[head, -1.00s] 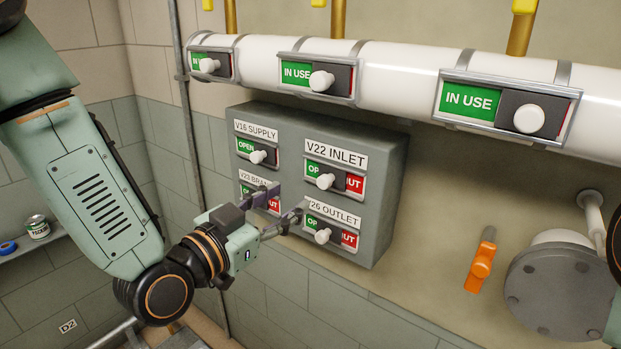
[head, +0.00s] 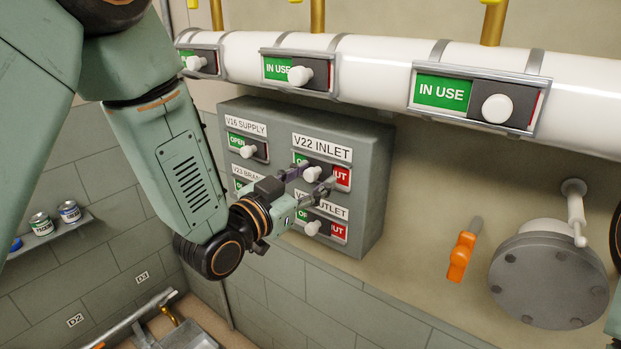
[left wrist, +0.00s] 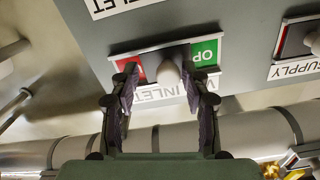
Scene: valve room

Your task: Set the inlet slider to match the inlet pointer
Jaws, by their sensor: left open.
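The V22 INLET slider has a white knob (head: 312,174) on a dark plate, with green at its left and red at its right (head: 342,176). Its label (head: 322,148) is above it on the grey box. My left gripper (head: 311,181) is open in front of this slider. In the left wrist view, which is upside down, the knob (left wrist: 169,73) lies between the open fingers (left wrist: 161,85), and no grip on it shows. Green (left wrist: 205,53) and red (left wrist: 134,70) both show beside it. I cannot make out a pointer marked inlet. My right gripper is out of view.
Other sliders are close by: V16 SUPPLY (head: 249,150), V23 partly hidden, and the outlet one (head: 312,228) just below. A white pipe (head: 380,75) with IN USE sliders runs above. An orange lever (head: 462,255) and a round grey flange (head: 550,280) are at the right.

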